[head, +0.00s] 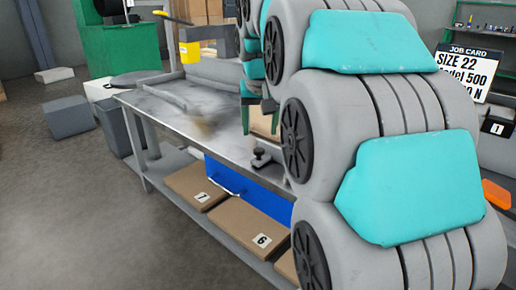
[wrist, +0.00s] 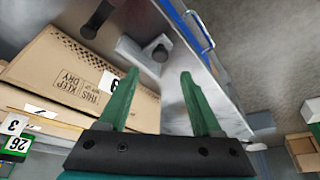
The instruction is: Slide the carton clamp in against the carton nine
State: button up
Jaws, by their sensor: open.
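My gripper (head: 259,128) is open and empty above the metal bench. In the wrist view its two green fingers (wrist: 158,78) are spread apart. A brown carton (wrist: 60,70) marked "KEEP DRY" lies to the left; its white number label, partly behind the left finger, looks like a 9. In the head view a bit of carton (head: 262,122) shows behind the fingers. A small dark clamp (head: 262,158) sits on the bench near the front edge, below my gripper. In the wrist view a grey clamp with a black knob (wrist: 160,52) lies beyond the fingertips, close to the carton.
Cartons seven (head: 188,182) and six (head: 240,222) lie on the lower shelf. Another black knob (wrist: 95,18) stands past the carton. Grey blocks (head: 70,117) are on the floor left.

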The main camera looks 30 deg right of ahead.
aim_at(259, 150)
jog(key=x, duration=0.7)
jog(key=shift+f, duration=0.2)
jog(key=shift+c, duration=0.2)
grip_shut()
dwell(1.0)
